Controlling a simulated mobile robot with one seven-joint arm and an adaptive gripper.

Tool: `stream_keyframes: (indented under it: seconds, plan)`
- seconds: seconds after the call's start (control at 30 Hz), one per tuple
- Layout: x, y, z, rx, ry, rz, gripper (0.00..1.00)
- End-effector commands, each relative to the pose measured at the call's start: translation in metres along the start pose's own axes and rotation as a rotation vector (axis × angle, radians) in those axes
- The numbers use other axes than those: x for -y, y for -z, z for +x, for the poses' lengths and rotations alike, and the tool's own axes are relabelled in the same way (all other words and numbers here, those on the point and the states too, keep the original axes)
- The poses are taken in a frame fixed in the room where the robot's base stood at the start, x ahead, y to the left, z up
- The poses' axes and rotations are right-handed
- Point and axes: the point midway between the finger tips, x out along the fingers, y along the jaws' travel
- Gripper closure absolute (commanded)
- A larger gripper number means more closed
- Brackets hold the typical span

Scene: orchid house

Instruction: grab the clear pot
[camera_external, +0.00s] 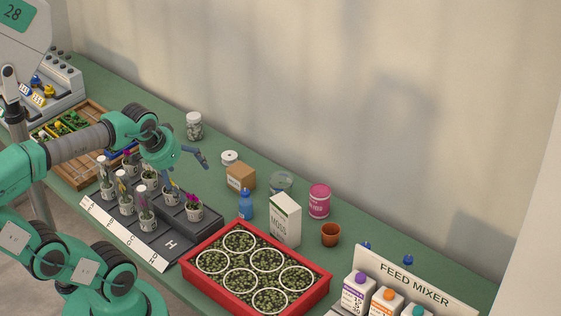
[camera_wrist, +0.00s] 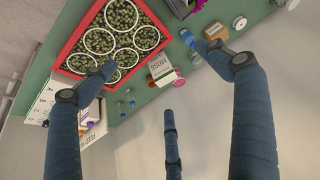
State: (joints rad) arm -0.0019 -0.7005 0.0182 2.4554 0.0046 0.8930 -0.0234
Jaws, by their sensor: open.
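A clear pot (camera_external: 281,182) stands on the green bench in the external view, behind the moss box and left of the pink tin. Its lower part is partly hidden by the box. In the wrist view I cannot make it out surely among the fingers and nearby things. My gripper (camera_external: 187,172) is open and empty, with its blue fingers spread. It is above the dark plant rack, left of the clear pot and well apart from it.
The moss box (camera_external: 285,220), blue bottle (camera_external: 245,205), brown box (camera_external: 240,177), pink tin (camera_external: 319,201) and terracotta pot (camera_external: 331,235) stand around the clear pot. A red tray (camera_external: 313,299) of seedlings is in front. Bare bench lies behind, along the wall.

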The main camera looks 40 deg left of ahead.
Motion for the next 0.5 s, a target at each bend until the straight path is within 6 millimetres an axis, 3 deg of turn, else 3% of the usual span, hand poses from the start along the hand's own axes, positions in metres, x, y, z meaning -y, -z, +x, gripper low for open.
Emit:
stream_keyframes:
  seconds: [0.27,0.5]
  plan:
    - [0.003,0.062,0.017,0.048,0.014,-0.060,0.11]
    - [0.007,0.120,0.047,0.092,0.029,-0.120,0.11]
